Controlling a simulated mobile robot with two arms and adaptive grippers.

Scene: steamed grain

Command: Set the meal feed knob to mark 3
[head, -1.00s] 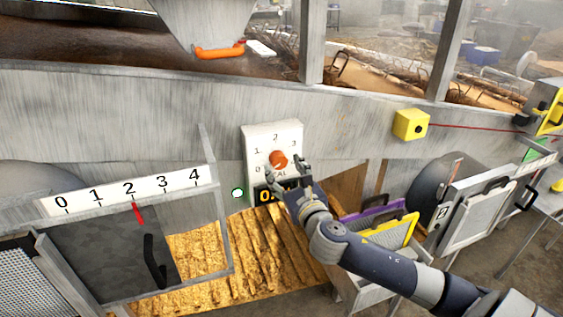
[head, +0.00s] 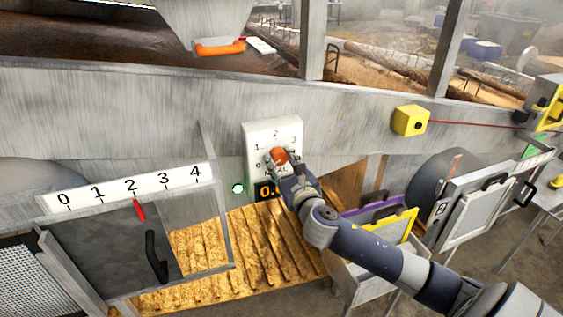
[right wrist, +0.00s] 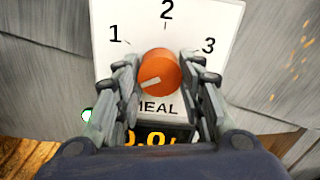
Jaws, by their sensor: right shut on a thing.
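The orange meal feed knob (head: 279,155) sits on a white panel (head: 259,134) on the grey machine wall. It also shows in the right wrist view (right wrist: 161,70), where its white pointer line points to the lower left, below mark 1. Marks 1, 2 and 3 show around it; the lower left of the dial is hidden by a finger. My right gripper (head: 283,161) is shut on the knob, one finger on each side, as the right wrist view (right wrist: 160,80) shows. An orange digital display (right wrist: 150,138) below the knob is partly hidden and seems to start with 0.0. My left gripper is not in view.
A gate with a 0 to 4 scale (head: 100,194) and a red pointer near 2 stands at left. A green light (head: 238,188) is left of the display. A yellow box (head: 410,121) is on the wall at right.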

